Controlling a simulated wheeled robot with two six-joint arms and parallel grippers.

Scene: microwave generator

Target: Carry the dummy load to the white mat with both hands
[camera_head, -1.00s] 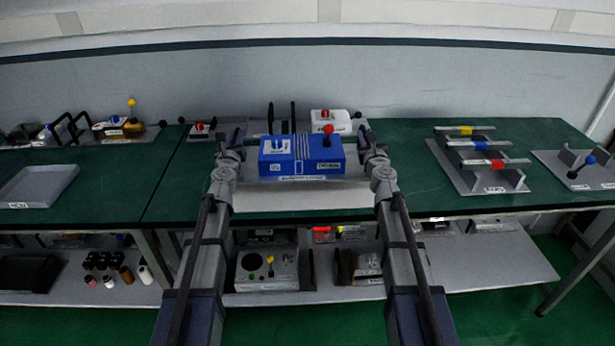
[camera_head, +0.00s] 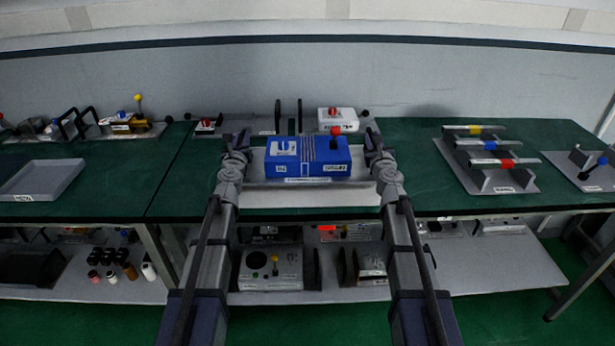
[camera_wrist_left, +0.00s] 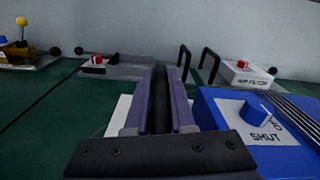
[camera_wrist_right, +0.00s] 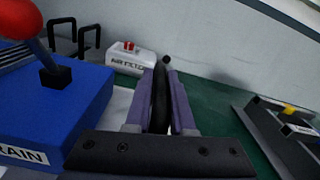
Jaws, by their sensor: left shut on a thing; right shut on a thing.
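The dummy load appears to be the blue box (camera_head: 308,156) with a red-knobbed lever and a blue knob, held level between my grippers. The white mat (camera_head: 300,196) shows in front of and beside it. The box is over the mat; I cannot tell whether it touches. My left gripper (camera_head: 237,140) is shut at the box's left end, and my right gripper (camera_head: 374,140) at its right end. The wrist views show a dark bar between each pair of purple fingers. The box fills the right of the left wrist view (camera_wrist_left: 235,125) and the left of the right wrist view (camera_wrist_right: 60,110).
A white box (camera_head: 337,120) with a red knob and a grey plate with black hoops stand behind. A rack with coloured bars (camera_head: 488,160) stands right, a grey tray (camera_head: 42,180) left. A shelf below holds more equipment.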

